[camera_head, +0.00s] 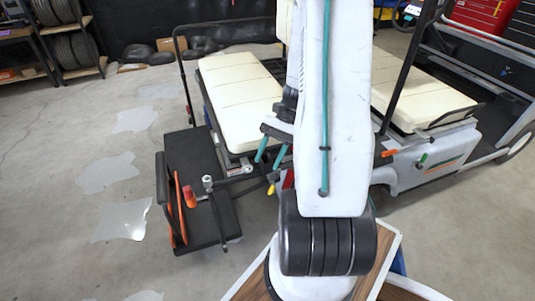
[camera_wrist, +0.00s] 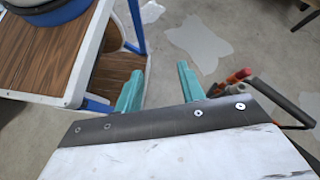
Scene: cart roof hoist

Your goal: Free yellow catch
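A small yellow piece (camera_head: 271,188), which looks like the yellow catch, shows in the head view at the cart's rear, just left of my arm. A red piece (camera_head: 288,179) is beside it, partly hidden by my arm. My gripper (camera_head: 267,164) has two teal fingers, apart with nothing between them. In the head view the fingertips appear just above the yellow piece; I cannot tell the depth gap. In the wrist view my gripper (camera_wrist: 159,70) is open over bare floor. I cannot see the yellow catch in that view.
The cart has cream seats (camera_head: 240,100) and a black rear platform (camera_head: 200,160). A red-topped lever (camera_head: 190,196) and an orange bar (camera_head: 179,208) stand on the platform. A wood-topped table (camera_wrist: 50,60) with blue legs is left in the wrist view. Floor at left is clear.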

